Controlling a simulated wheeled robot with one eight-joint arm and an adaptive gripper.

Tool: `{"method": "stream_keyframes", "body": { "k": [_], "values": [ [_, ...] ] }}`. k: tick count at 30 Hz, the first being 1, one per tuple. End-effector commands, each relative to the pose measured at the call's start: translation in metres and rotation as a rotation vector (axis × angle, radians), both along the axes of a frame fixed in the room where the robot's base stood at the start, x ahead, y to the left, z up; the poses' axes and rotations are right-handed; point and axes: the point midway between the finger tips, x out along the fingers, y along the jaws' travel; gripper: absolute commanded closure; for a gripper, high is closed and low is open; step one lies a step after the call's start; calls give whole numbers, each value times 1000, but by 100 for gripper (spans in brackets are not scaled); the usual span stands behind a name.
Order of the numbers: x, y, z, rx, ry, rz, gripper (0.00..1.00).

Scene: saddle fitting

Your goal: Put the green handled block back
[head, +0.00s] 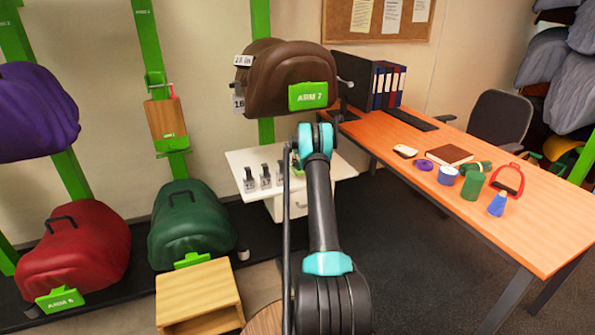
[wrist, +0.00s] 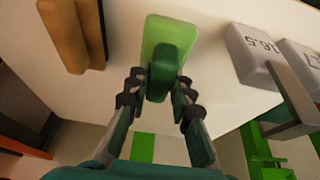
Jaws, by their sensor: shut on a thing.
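The green handled block (wrist: 182,32) has a light green body and a darker green handle. In the wrist view it is at top centre, over the white top (wrist: 215,95) of a cabinet. My gripper (wrist: 159,88) is shut on its handle, one finger on each side. I cannot tell whether the block touches the white top or hangs just above it. In the head view my arm hides most of the gripper, and a small green patch (head: 297,164) shows beside the arm at the cabinet.
Grey handled blocks (wrist: 252,52) with numbers stand at the right in the wrist view; several show on the white cabinet (head: 240,160) in the head view. A brown wooden piece (wrist: 64,35) is at upper left. A brown saddle (head: 285,75) hangs above the cabinet; an orange desk (head: 440,205) stands right.

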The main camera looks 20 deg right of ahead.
Motion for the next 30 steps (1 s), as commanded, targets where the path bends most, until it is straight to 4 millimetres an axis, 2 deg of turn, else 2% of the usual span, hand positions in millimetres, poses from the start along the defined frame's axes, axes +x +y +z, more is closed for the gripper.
{"method": "stream_keyframes", "body": {
  "k": [9, 19, 20, 24, 30],
  "values": [
    [0, 0, -35, 0, 0, 0, 100],
    [0, 0, -38, 0, 0, 0, 100],
    [0, 0, -38, 0, 0, 0, 77],
    [0, 0, -38, 0, 0, 0, 60],
    [0, 0, -38, 0, 0, 0, 58]
  ]
}}
